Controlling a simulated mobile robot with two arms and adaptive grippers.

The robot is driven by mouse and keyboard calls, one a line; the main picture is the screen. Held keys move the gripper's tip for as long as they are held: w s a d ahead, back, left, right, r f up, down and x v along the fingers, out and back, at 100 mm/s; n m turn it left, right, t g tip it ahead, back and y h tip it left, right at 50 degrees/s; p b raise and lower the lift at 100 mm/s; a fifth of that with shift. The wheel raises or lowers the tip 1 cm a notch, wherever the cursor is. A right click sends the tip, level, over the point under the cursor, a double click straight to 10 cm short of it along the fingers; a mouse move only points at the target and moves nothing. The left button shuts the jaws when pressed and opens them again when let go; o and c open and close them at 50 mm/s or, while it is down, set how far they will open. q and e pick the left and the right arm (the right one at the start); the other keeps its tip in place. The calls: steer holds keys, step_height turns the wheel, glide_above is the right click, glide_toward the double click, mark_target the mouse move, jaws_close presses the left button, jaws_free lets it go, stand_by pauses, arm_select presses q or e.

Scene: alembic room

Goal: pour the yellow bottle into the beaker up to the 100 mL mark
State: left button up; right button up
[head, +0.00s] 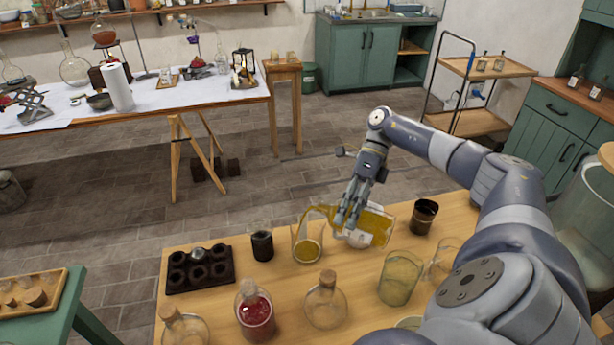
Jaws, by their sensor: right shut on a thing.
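The yellow bottle (379,227) lies tipped nearly on its side, with its neck towards the left. My right gripper (347,221) is shut on it and covers part of it. A yellow stream arcs from the neck down into the clear beaker (308,251), which stands upright on the wooden table (350,276). Yellow liquid shows in the lower part of the beaker. The graduation marks are too small to read, so I cannot tell the level. My left gripper is not in view.
A dark jar (262,246) stands just left of the beaker, with a black mould tray (201,269) beyond it. A corked clear bottle (326,304) and a red bottle (256,314) stand in front. A glass (400,278) and a dark cup (423,218) stand to the right.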

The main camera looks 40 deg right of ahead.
steer(key=shift+r, duration=0.2)
stand_by(0.8)
steer(key=shift+s+f+b, duration=0.1)
steer(key=shift+f+b, duration=0.5)
steer(key=shift+b, duration=0.35)
steer(key=shift+n+t+b, duration=0.3)
steer(key=shift+t+b, duration=0.15)
steer(key=shift+t, duration=0.05)
steer(key=shift+f+y+b, duration=0.4)
steer(key=shift+f+b, duration=0.05)
steer(key=shift+b, duration=0.3)
steer(key=shift+n+t+b, duration=0.3)
steer(key=shift+t+b, duration=0.1)
steer(key=shift+b, duration=0.05)
steer(key=shift+f+t+b, duration=0.3)
steer(key=shift+f+b, duration=0.1)
steer(key=shift+b, duration=0.45)
steer(key=shift+n+t+y+b, duration=0.3)
steer(key=shift+y+b, duration=0.05)
steer(key=shift+y, duration=0.05)
